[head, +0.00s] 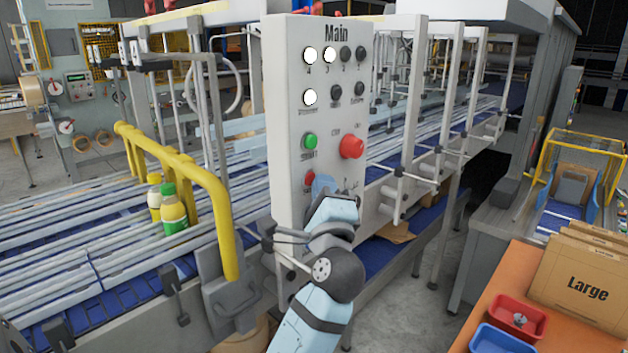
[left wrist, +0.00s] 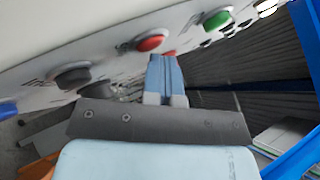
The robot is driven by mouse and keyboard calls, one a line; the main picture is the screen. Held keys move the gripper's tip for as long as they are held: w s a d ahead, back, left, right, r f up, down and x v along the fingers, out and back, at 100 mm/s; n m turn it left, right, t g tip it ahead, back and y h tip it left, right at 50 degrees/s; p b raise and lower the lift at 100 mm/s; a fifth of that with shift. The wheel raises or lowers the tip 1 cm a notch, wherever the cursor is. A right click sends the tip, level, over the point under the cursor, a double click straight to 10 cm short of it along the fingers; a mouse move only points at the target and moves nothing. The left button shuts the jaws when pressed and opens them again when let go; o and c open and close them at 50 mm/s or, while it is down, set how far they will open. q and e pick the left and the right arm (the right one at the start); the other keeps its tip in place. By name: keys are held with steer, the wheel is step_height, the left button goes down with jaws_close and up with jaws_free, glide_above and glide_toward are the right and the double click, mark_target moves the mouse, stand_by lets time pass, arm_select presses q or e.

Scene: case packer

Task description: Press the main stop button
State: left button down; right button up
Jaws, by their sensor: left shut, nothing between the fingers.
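The white control panel (head: 290,120) headed "Main" stands upright in the middle of the head view. A small red button (head: 309,178) sits below the green button (head: 310,141), partly covered by my left gripper (head: 324,187). A larger red mushroom button (head: 352,147) is up and to the right. My left gripper is shut and empty, its tips close to the panel's lower part. In the left wrist view, the fingertips (left wrist: 165,62) are beside a red button (left wrist: 150,42), and a second bit of red shows just behind them. Contact cannot be told. My right gripper is out of view.
A yellow rail (head: 190,170) and the conveyor (head: 60,250) with bottles (head: 172,212) are left of the panel. At lower right, an orange table (head: 490,300) holds a red bin (head: 535,328), a blue bin (head: 495,340) and cartons (head: 580,290).

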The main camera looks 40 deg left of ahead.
arm_select(q)
steer(key=shift+d, duration=0.1)
steer(key=shift+s+d, duration=0.1)
steer(key=shift+d, duration=0.7)
steer(key=shift+s+d+b, duration=0.2)
steer(key=shift+d+b, duration=0.7)
steer(key=shift+d, duration=1.55)
steer(key=shift+a+r, duration=0.15)
